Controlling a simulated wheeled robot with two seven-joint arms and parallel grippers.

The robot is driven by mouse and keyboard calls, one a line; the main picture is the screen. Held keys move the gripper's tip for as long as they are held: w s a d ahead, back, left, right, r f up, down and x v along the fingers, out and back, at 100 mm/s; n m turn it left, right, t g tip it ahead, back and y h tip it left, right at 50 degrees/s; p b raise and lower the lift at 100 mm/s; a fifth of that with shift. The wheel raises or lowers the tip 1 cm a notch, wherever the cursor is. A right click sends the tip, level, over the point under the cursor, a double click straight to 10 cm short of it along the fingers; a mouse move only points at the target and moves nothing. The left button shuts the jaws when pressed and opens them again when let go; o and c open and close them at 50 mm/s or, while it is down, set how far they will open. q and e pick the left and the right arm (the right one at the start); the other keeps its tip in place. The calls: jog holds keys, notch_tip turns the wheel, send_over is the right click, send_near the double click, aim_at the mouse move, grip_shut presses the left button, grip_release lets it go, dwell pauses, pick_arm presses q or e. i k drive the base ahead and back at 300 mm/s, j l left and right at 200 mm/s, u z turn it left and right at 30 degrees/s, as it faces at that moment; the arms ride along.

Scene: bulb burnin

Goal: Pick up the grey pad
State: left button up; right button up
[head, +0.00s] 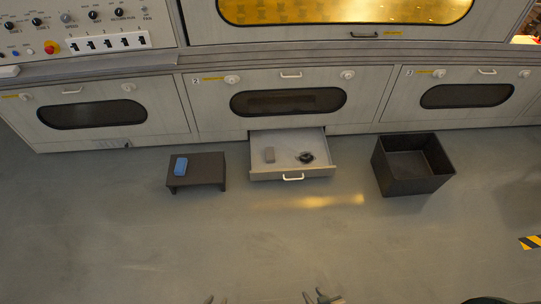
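The grey pad (269,155) is a small flat block lying in the left part of an open drawer (281,173) at the foot of the machine. A dark ring-like object (305,157) lies to its right in the same drawer, apart from it. My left gripper (215,300) shows only its fingertips at the bottom edge, spread apart and empty. My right gripper (315,297) is also at the bottom edge, its fingertips apart with nothing between them. Both grippers are well away from the drawer.
A low dark stool (208,181) with a blue block (181,166) stands left of the drawer. A black open bin (415,185) stands to the right and looks empty. The machine front has shut panels with dark windows. The floor before the drawer is clear.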

aim_at(269, 157)
jog(key=i+l+u, duration=0.1)
jog(key=i+l, duration=0.2)
jog(key=i+l+u, duration=0.1)
jog(key=i+l, duration=0.2)
jog(key=i+l+u, duration=0.1)
jog(key=i+l, duration=0.15)
jog(key=l, duration=0.2)
jog(key=i+l+u, duration=0.1)
jog(key=i+l, duration=0.2)
jog(key=i+l+u, duration=0.1)
jog(key=i+l, duration=0.15)
jog(key=l, duration=0.25)
jog(key=i+l, duration=0.2)
jog(key=l, duration=0.25)
jog(key=i+l+u, duration=0.15)
jog(key=l, duration=0.25)
jog(key=i, duration=0.1)
